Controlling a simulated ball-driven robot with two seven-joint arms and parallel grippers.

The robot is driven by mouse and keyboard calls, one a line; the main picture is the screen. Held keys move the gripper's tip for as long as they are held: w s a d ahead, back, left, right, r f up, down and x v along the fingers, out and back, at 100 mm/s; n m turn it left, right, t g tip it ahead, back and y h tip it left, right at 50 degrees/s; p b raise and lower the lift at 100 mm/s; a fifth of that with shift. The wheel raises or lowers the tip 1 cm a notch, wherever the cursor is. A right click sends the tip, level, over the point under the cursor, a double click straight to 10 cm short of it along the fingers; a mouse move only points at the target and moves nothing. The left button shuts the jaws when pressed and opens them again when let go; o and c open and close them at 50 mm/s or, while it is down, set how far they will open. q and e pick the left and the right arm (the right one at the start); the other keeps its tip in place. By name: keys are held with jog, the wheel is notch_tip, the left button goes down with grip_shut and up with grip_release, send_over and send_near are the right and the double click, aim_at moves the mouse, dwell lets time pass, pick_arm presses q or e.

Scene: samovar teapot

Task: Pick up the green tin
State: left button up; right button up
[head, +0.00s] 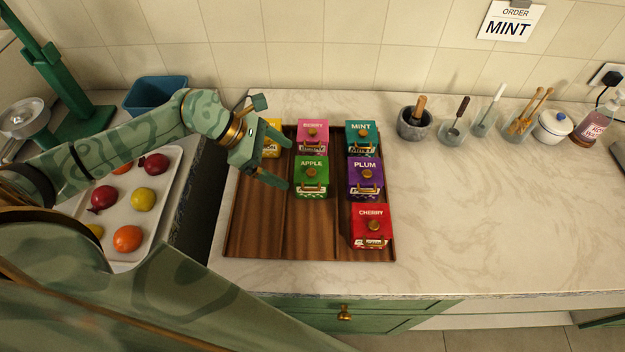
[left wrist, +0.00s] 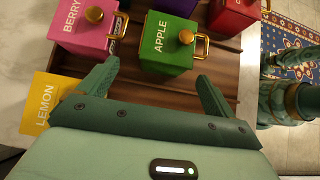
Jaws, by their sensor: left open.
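The green tin (head: 311,178), labelled APPLE, stands upright on a wooden tray (head: 275,235), with a gold knob on its lid and a gold handle on its front. It also shows in the left wrist view (left wrist: 168,45), top centre. My left gripper (head: 283,162) is open and empty, just left of the green tin. In the left wrist view the fingers (left wrist: 155,88) point toward the tin, apart from it, with tray wood showing between. My right gripper does not show clearly in either view.
Pink BERRY (head: 313,136), teal MINT (head: 362,139), purple PLUM (head: 365,178) and red CHERRY (head: 371,228) tins surround it. A yellow LEMON tin (head: 271,150) is partly hidden by my gripper. The tray's front left is bare. A fruit tray (head: 165,190) lies left.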

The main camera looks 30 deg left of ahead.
aim_at(306, 177)
pick_arm(q)
jog(key=x, duration=0.2)
jog(key=shift+w+d+f, duration=0.15)
jog(key=shift+w+f, duration=0.05)
jog(key=x, duration=0.5)
jog(key=shift+s+d+f+b, duration=0.1)
jog(key=shift+s+d+b, duration=0.2)
jog(key=shift+d, duration=0.1)
jog(key=c, duration=1.2)
